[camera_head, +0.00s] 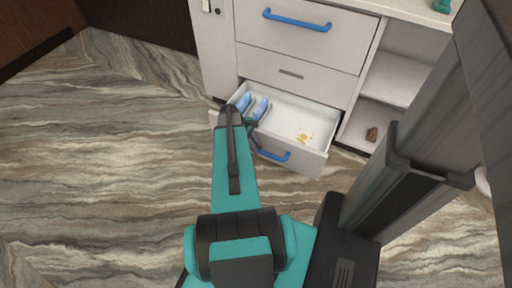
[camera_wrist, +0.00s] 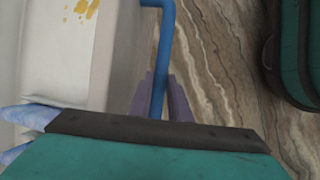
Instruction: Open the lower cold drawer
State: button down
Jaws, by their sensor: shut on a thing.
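The lower cold drawer (camera_head: 311,161) is pulled out from the white cabinet, and its inside shows. Its blue bar handle (camera_head: 275,156) is on the front face. My gripper (camera_head: 254,144) reaches down to the left part of this handle, partly hidden by my arm. In the wrist view the purple fingers of my gripper (camera_wrist: 161,97) are on both sides of the blue handle (camera_wrist: 160,70), shut on it. The drawer holds blue-and-white packs (camera_head: 258,108) at its left and a yellow spill (camera_head: 304,137) on its white floor.
Above is a closed upper drawer with a blue handle (camera_head: 297,20). Open shelves (camera_head: 385,80) are at the right, with a small brown item (camera_head: 372,134) on the lower one. The marbled floor (camera_head: 100,170) is clear at the left.

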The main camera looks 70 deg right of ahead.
jog(key=shift+w+d, duration=0.1)
jog(key=shift+d, duration=0.1)
jog(key=c, duration=1.6)
grip_release()
jog(key=shift+c, duration=0.2)
jog(key=p+v, duration=0.2)
jog(key=v, duration=1.1)
jog(key=shift+r+p, duration=0.35)
jog(key=shift+p, duration=0.05)
jog(key=shift+a, duration=0.1)
